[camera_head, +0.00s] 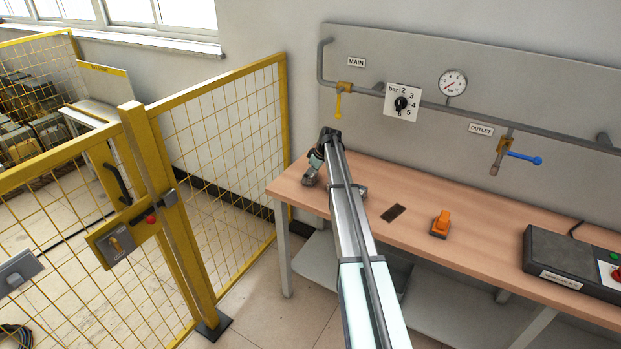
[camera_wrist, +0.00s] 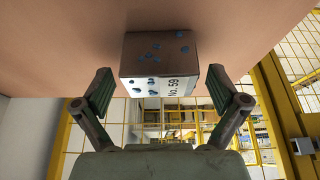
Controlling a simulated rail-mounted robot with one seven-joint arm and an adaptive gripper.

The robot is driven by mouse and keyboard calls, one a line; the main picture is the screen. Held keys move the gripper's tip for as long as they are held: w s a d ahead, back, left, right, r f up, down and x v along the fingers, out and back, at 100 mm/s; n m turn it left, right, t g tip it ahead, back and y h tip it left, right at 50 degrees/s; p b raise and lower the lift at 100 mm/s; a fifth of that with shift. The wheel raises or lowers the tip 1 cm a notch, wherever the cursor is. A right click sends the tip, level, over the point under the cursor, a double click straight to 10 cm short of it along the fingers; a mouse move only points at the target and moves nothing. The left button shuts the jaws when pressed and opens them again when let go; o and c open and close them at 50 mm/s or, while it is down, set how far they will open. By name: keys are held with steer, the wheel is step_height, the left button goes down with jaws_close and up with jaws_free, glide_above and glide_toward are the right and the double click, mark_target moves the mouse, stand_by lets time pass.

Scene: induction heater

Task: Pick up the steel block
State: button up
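The steel block shows in the wrist view (camera_wrist: 156,60) as a brownish-grey block with blue dots and a white strip reading "No. 59". It rests against the wooden table surface (camera_wrist: 60,40). My gripper (camera_wrist: 160,88) is open, with one finger to each side of the block in the picture. Gaps show between both fingers and the block, and the block lies mostly beyond the fingertips. In the head view my gripper (camera_head: 311,178) is at the left end of the table, and I cannot make out the block there.
On the table are a dark flat rectangle (camera_head: 393,213), an orange object (camera_head: 441,222) and a dark control box (camera_head: 570,262). A pipe panel with a gauge (camera_head: 453,83), a yellow-handled valve (camera_head: 341,97) and a blue-handled valve (camera_head: 512,152) stands behind. A yellow fence (camera_head: 225,130) is at left.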

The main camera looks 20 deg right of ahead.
steer(key=c, duration=1.7)
jaws_close()
steer(key=shift+r, duration=0.15)
